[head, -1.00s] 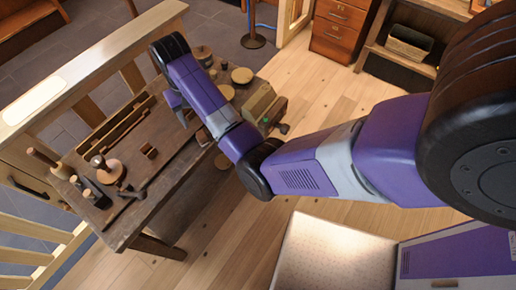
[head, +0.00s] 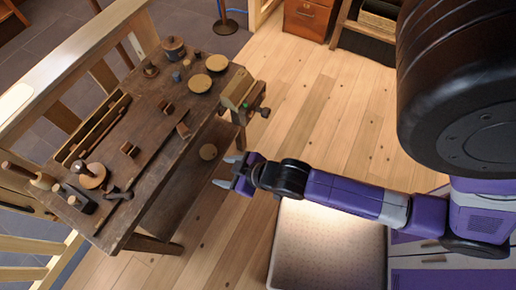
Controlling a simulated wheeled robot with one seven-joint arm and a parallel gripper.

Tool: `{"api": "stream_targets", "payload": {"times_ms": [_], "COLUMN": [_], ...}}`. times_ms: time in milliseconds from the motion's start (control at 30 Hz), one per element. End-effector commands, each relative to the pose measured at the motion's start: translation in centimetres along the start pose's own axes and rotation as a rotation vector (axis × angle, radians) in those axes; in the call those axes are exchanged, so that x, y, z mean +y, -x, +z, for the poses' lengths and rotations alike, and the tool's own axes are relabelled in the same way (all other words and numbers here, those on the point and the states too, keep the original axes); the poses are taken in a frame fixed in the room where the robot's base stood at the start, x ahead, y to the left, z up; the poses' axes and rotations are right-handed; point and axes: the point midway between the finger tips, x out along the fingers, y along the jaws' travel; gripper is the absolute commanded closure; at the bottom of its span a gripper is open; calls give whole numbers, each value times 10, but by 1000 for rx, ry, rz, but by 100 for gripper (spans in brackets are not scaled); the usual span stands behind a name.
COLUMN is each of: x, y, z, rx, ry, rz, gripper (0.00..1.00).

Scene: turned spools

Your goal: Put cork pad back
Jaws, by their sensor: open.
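Two similar round tan pads, one nearer (head: 200,83) and one farther (head: 217,62), lie on the far right of the dark wooden workbench (head: 150,107). My gripper (head: 227,171) is open and empty, its fingers pointing left toward the bench side.
A vise (head: 237,90) with a green-tipped handle juts from the bench's right end. Wooden tools, a lidded pot (head: 173,47) and a long tray (head: 95,130) crowd the bench top. A wooden railing runs behind it. Plank floor (head: 330,110) to the right is clear.

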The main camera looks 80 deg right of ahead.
Motion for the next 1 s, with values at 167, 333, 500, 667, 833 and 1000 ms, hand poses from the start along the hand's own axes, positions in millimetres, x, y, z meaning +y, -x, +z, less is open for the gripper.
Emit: {"api": "stream_targets", "payload": {"times_ms": [167, 333, 500, 667, 833, 1000], "x": [-23, -38, -45, -46, -46, -46], "y": [79, 153, 206, 226, 228, 226], "z": [-9, -35, -61, -74, -75, -73], "rx": [149, 294, 397, 440, 446, 445], "ry": [33, 37, 29, 23, 22, 23], "rz": [-77, -140, -177, -189, -190, -189], "gripper": [43, 43, 43, 43, 43, 43]}}
